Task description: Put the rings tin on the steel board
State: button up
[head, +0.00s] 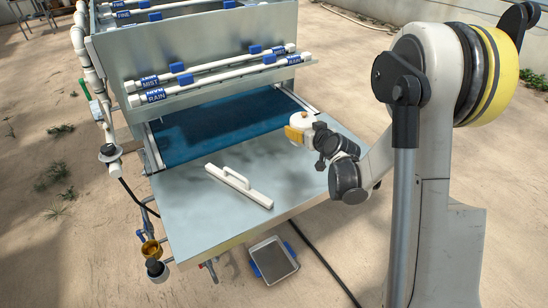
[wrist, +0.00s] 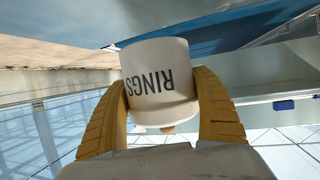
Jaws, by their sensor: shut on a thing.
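The rings tin is a white cylinder with dark letters RINGS, upside down in the wrist view (wrist: 158,75). A small brown knob shows at its lower end there. My gripper (wrist: 162,108) is shut on the tin, with a yellow finger on each side. In the head view my gripper (head: 297,134) holds the white tin (head: 306,118) over the far right part of the steel board, near the blue belt. The steel board (head: 190,215) is a flat grey sheet at the front of the machine. I cannot tell the exact gap beneath the tin.
A white bar with a handle (head: 240,187) lies across the middle of the board. The blue belt (head: 220,128) runs behind it, below white pipes (head: 215,78) with blue labels. The board's front left is clear.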

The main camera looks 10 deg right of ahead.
jog(key=w+a+f+b, duration=0.1)
jog(key=w+a+f, duration=0.1)
jog(key=w+a+f+b, duration=0.1)
jog(key=w+a+f, duration=0.1)
jog(key=a, duration=0.1)
jog(key=w+a+f+b, duration=0.1)
jog(key=w+a+f, duration=0.1)
jog(key=shift+w+a, duration=0.2)
jog(key=shift+a, duration=0.05)
notch_tip(320, 180, down, 4)
jog(key=b, duration=0.2)
jog(key=shift+b, duration=0.4)
jog(key=o, duration=1.3)
jog(key=shift+f, duration=0.1)
jog(key=shift+o, duration=0.2)
